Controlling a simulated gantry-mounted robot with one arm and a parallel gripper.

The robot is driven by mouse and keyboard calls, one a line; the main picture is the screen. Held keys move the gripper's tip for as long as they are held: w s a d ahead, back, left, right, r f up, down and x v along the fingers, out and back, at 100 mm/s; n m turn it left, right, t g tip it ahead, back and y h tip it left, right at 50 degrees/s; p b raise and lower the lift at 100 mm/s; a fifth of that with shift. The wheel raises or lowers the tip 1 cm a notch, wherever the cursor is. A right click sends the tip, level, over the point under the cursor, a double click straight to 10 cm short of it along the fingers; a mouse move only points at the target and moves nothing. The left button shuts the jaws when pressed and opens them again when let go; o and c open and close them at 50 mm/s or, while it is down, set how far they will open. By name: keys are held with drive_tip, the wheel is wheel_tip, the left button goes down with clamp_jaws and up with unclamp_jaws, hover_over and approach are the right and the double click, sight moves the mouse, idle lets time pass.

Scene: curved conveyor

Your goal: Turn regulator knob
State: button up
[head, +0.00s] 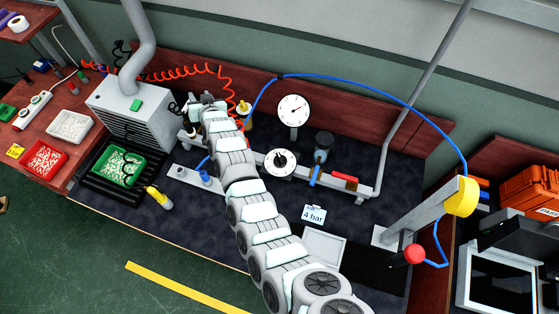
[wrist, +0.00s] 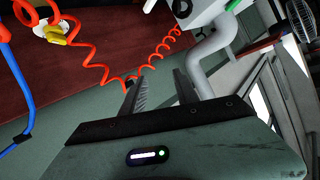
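A white round dial with a black knob at its centre (head: 281,162), which looks like the regulator knob, is mounted on the grey rail in the middle of the bench. A white pressure gauge (head: 293,110) with a needle stands above it. A card reading "4 bar" (head: 314,215) stands in front. My gripper (head: 194,107) is at the left end of the rail, to the left of the dial and apart from it. In the wrist view my gripper (wrist: 160,92) has its two fingers apart, with nothing held between them. The dial is not seen in the wrist view.
A red coiled hose (head: 205,70) hangs close behind my gripper; it passes near the fingers in the wrist view. A grey box with a duct (head: 135,105) stands left. A clear-bowled unit (head: 323,148) stands right of the dial. A blue hose (head: 380,87) arches over the right side.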

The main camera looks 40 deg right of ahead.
drive_tip(key=s+d+f+n+g+y+b, duration=0.1)
drive_tip(key=s+d+f+g+y+b, duration=0.15)
drive_tip(key=d+f+g, duration=0.2)
drive_tip(key=n+g+y+b, duration=0.1)
drive_tip(key=g+b, duration=0.4)
drive_tip(key=g, duration=0.4)
hover_over(280, 158)
wheel_tip(280, 158, down, 4)
wheel_tip(280, 158, down, 9)
drive_tip(key=shift+f+b, duration=0.2)
drive_tip(key=shift+b, duration=0.2)
drive_tip(key=shift+f, duration=0.5)
drive_tip(key=shift+c, duration=0.6)
clamp_jaws()
